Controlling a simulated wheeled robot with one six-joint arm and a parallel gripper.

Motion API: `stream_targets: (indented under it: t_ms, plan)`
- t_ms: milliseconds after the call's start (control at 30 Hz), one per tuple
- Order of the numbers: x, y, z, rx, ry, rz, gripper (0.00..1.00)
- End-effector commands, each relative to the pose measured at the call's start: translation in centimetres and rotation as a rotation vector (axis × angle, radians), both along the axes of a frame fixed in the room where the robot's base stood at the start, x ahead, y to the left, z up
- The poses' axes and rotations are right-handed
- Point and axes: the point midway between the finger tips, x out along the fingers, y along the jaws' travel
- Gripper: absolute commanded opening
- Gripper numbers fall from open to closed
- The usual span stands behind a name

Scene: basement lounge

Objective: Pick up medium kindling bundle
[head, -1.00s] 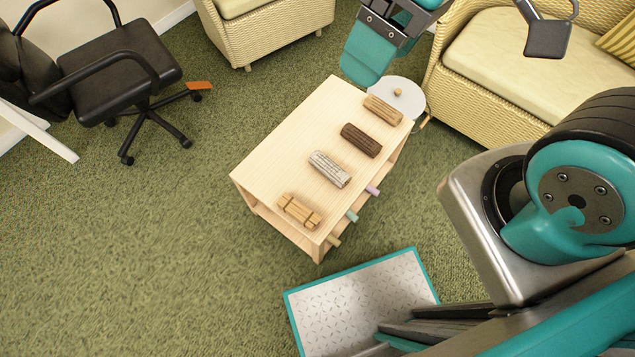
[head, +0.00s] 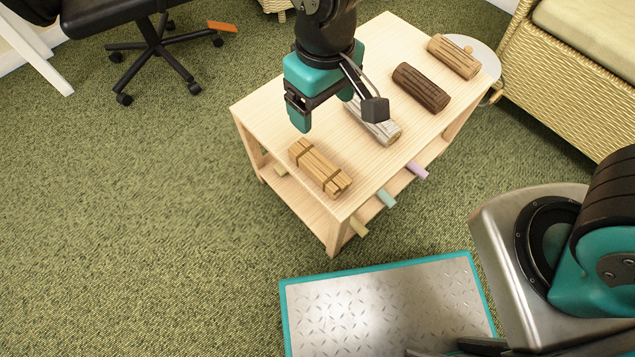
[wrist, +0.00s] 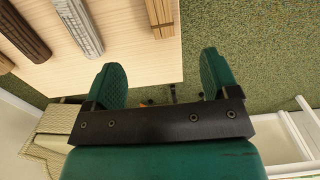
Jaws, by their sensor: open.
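The kindling bundle (head: 320,167), tan split sticks tied with dark bands, lies on the near end of the light wooden table (head: 262,105). In the wrist view the bundle (wrist: 160,14) is at the top edge, partly cut off, beyond the fingertips. My gripper (head: 318,104) hangs above the table, behind and above the bundle in the head view, apart from it. Its two teal fingers are spread with nothing between them, as the wrist view (wrist: 161,78) shows. No other kindling bundle shows, so its size cannot be compared.
A pale birch log (head: 374,128), partly hidden by my arm, lies beside the bundle. A dark log (head: 421,87) and a brown log (head: 454,56) lie farther along. Coloured rolls (head: 386,198) stick out below the tabletop. An office chair (head: 150,45) and wicker sofa (head: 570,60) stand nearby.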

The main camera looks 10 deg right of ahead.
Motion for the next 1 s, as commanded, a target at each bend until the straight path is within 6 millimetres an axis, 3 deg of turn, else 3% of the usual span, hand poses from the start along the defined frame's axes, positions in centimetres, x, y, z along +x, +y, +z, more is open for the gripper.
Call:
stream_targets:
  t_ms: [33, 267, 600, 1000]
  plan:
    - [0.0, 0.2, -1.7, -0.009, -0.003, 0.003, 0.81]
    - [0.1, 0.5, -5.0, -0.022, -0.006, 0.006, 0.81]
    - [0.1, 0.5, -12.6, -0.02, -0.006, 0.006, 0.81]
    - [0.3, 0.5, -15.8, -0.02, -0.007, 0.005, 0.81]
